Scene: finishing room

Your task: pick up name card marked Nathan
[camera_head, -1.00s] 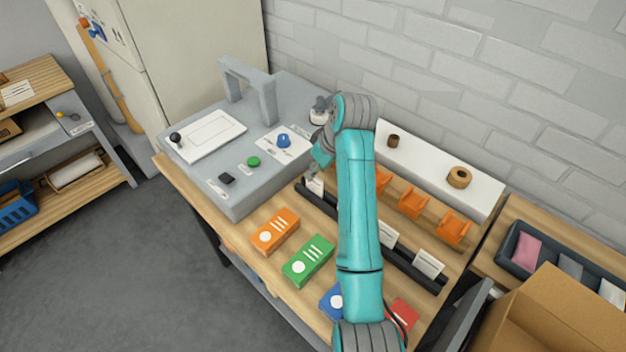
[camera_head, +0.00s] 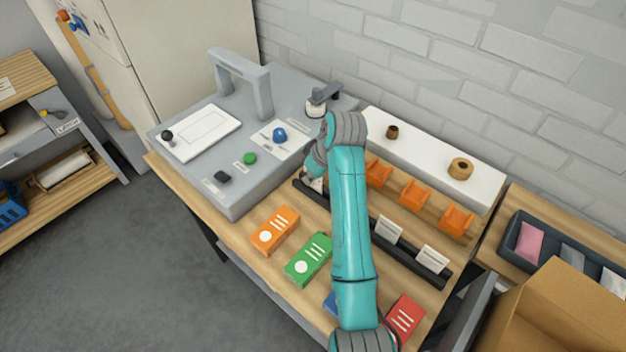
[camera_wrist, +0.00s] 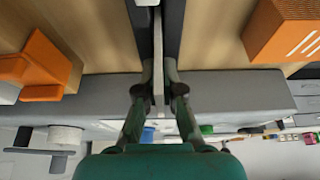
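My gripper (camera_head: 314,178) is at the left end of a black card rack (camera_head: 408,256), partly behind my arm. A white card (camera_head: 317,187) shows there in part. In the wrist view my gripper (camera_wrist: 158,76) has one finger on each side of a thin upright card (camera_wrist: 158,50), seen edge-on. The fingers are close to its faces; whether they press on it I cannot tell. Two more white cards, one in the middle (camera_head: 388,231) and one at the right (camera_head: 432,260), stand in the rack. No name is readable on any card.
Orange holders (camera_head: 415,196) stand behind the rack, before a white ledge (camera_head: 425,155). Orange (camera_head: 275,230), green (camera_head: 309,258) and red (camera_head: 404,317) boxes lie in front; a blue one is mostly hidden. A grey machine (camera_head: 232,180) stands left. A cardboard box (camera_head: 545,320) is at lower right.

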